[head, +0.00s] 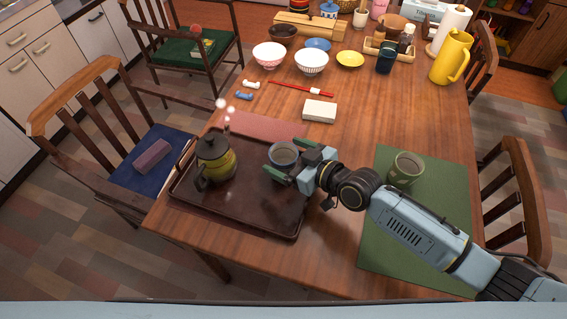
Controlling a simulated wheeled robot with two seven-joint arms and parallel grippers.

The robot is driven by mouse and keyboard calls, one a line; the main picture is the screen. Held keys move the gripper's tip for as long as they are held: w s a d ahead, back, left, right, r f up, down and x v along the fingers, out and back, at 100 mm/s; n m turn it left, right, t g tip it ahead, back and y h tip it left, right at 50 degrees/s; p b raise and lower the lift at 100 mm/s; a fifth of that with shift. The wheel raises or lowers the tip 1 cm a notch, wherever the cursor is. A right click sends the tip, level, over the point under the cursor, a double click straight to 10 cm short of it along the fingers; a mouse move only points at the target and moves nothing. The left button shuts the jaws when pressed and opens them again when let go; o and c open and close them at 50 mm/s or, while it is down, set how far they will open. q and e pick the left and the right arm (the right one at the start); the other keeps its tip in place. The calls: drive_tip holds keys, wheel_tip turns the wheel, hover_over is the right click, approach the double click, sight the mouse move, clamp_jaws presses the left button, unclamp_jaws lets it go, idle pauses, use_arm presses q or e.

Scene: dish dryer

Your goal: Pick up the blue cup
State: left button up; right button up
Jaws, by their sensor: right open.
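A blue-grey cup (284,154) stands upright on the dark brown tray (245,220), right of a teapot. My right gripper (285,160) reaches in from the right. Its two green-tipped fingers are spread apart, one on the far side of the cup and one on the near side. I cannot tell whether the fingers touch the cup. The fingers and palm hide part of the cup's right side. My left gripper is not in view.
A yellow and dark teapot (217,160) stands on the tray's left part. A green cup (405,169) stands on the green mat (385,240) behind my right arm. A white block (319,111), bowls and a yellow pitcher (452,58) are farther back.

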drive_tip(key=shift+x, duration=0.85)
drive_tip(key=shift+c, duration=0.3)
drive_tip(key=c, duration=1)
drive_tip(key=shift+c, duration=0.6)
drive_tip(key=shift+r, duration=0.1)
